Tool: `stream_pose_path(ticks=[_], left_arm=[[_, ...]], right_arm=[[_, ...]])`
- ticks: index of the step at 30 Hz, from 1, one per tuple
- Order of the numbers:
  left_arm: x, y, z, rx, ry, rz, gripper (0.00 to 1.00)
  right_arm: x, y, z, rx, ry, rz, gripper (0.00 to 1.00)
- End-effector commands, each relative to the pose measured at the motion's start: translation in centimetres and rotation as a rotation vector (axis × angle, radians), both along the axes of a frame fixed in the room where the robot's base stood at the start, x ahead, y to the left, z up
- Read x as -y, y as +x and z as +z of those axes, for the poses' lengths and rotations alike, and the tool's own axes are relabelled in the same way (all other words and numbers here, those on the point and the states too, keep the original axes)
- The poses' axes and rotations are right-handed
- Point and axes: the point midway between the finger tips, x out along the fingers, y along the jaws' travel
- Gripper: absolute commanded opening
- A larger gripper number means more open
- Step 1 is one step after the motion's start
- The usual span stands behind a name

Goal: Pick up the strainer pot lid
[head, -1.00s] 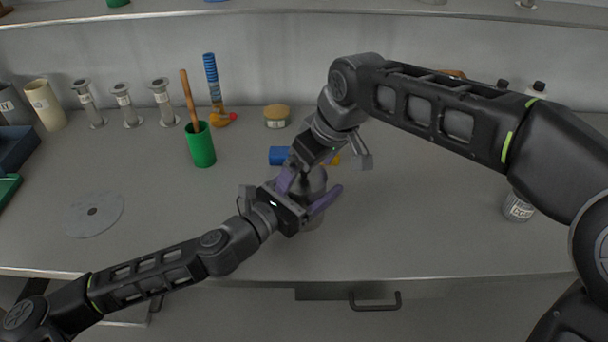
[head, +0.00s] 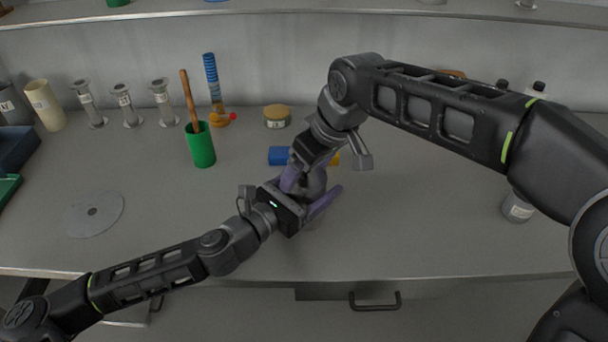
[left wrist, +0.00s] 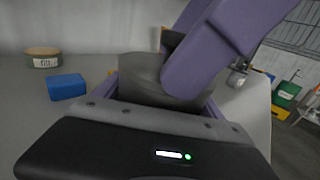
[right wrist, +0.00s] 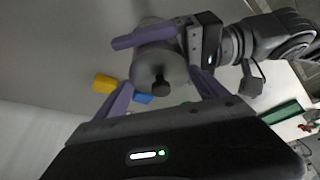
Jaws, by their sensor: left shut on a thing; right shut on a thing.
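The grey strainer pot (head: 315,182) stands on the counter in the middle, largely hidden by my grippers. Its lid (right wrist: 146,72), with a dark knob (right wrist: 160,90), faces the right wrist camera. My left gripper (head: 309,193) is shut around the pot's body from the front left; the body also shows in the left wrist view (left wrist: 140,72). My right gripper (right wrist: 160,85) reaches down from above, its purple fingers on both sides of the lid, shut on it. The contact points are partly hidden. The lid appears to sit on the pot.
A blue block (head: 279,155) and a yellow block (head: 333,159) lie just behind the pot. A green cup (head: 201,147) with a wooden handle, a tan-lidded jar (head: 277,116) and several metal stands are farther back. A flat grey disc (head: 94,214) lies left. The front counter is clear.

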Motion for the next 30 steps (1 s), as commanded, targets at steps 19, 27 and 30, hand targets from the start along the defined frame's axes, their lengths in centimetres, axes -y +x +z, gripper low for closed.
stream_pose_path(ticks=[19,27,30], left_arm=[[0.0,0.0,0.0,0.000,0.000,0.000,0.33],[0.0,0.0,0.0,0.000,0.000,0.000,0.33],[0.0,0.0,0.0,0.000,0.000,0.000,0.33]], right_arm=[[0.0,0.1,0.9,0.002,0.001,0.000,0.42],[0.0,0.1,5.4,0.003,0.002,0.000,0.42],[0.0,0.1,7.4,0.003,0.002,0.000,0.42]])
